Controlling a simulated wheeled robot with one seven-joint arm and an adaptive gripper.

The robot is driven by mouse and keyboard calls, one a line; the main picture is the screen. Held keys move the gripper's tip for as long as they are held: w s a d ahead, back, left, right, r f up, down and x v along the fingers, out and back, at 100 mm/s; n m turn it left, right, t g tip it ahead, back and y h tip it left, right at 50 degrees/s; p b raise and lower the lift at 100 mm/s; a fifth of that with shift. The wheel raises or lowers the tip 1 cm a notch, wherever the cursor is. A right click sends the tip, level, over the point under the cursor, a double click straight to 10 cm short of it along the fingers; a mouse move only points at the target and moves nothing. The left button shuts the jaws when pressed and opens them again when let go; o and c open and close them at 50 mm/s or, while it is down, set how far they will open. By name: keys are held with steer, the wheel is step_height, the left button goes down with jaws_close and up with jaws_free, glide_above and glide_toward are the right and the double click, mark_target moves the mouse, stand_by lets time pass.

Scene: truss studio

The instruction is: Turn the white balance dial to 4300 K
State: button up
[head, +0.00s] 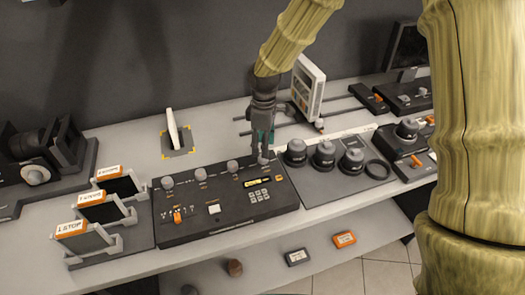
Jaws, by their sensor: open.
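A dark control panel (228,224) lies on the pale bench, with a row of several round grey knobs along its back edge. Labels and pointer marks are too small to read, so I cannot tell which knob is the white balance dial or its setting. My gripper (261,147) points down at the rightmost knob (263,161), with its open fingers at or just above it. Contact is unclear. Another knob (232,166) is just left of it. A small lit yellow display (258,184) and a keypad sit on the panel's right part.
Lens-like cylinders (325,155) stand close right of the panel. Framed filters with orange tags (95,197) stand at the left. A white upright card (174,130) and a white-framed panel (307,86) stand behind. Small boxes (297,257) lie on the lower shelf.

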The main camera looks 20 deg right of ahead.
steer(key=shift+w+f, duration=0.15)
steer(key=shift+f, duration=0.9)
steer(key=shift+s+f+p, duration=0.35)
steer(key=shift+s+f, duration=0.05)
steer(key=shift+s, duration=0.2)
steer(key=shift+w+f, duration=0.3)
steer(key=shift+f, duration=0.3)
steer(key=shift+s+r, duration=0.15)
steer(key=shift+s, duration=0.05)
steer(key=shift+w, duration=0.1)
steer(key=c, duration=1.1)
